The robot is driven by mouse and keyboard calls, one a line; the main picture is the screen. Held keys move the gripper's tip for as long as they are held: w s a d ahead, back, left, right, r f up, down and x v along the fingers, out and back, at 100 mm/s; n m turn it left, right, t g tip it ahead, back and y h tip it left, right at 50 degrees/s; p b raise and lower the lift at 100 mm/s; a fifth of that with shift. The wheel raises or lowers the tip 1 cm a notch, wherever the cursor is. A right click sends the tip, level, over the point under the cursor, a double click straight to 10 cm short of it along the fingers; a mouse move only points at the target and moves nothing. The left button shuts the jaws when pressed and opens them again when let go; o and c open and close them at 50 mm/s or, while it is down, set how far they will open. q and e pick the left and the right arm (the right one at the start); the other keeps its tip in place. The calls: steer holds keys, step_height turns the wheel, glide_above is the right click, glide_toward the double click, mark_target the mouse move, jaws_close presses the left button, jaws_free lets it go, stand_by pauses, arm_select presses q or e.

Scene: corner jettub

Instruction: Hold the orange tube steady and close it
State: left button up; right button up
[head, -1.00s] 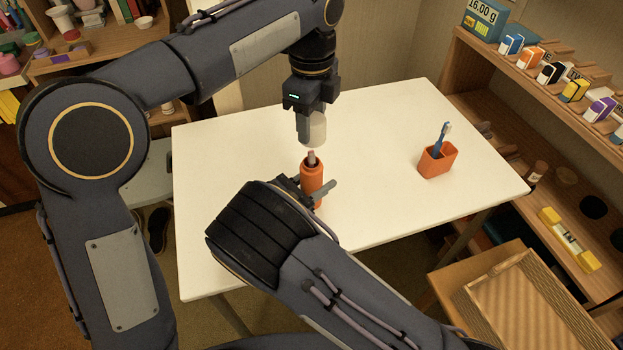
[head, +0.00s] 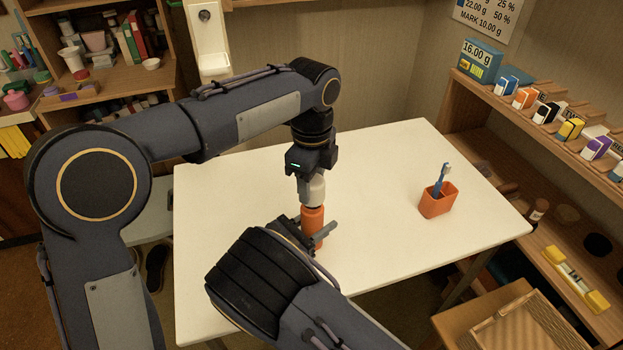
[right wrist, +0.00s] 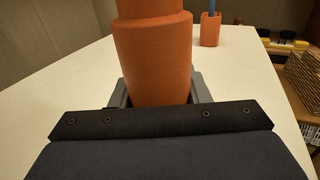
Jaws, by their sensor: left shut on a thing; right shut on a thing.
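The orange tube (head: 313,216) stands upright on the white table, and its body also fills the middle of the right wrist view (right wrist: 152,58). My right gripper (head: 318,232) is shut around the tube's body from the near side. My left gripper (head: 313,180) points down from above, shut on a pale whitish cap (head: 314,190). The cap sits directly over the tube's mouth, in line with it; whether it is seated or only resting there I cannot tell. The tube's mouth is hidden.
On the white table (head: 390,165), an orange cup (head: 438,201) with a blue toothbrush (head: 440,178) stands to the right. The table between is clear. A wooden shelf (head: 500,110) with small boxes is at the right, and a wooden tray (head: 535,325) lies at lower right.

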arm_select(q)
steer(key=shift+f, duration=0.75)
steer(key=shift+f, duration=0.55)
steer(key=m, duration=0.3)
steer(key=shift+m, duration=0.4)
steer(key=m, duration=0.5)
steer(key=shift+m, duration=0.3)
steer(key=m, duration=0.5)
steer(key=shift+d, duration=0.1)
steer(key=m, duration=0.5)
steer(key=shift+m, duration=0.4)
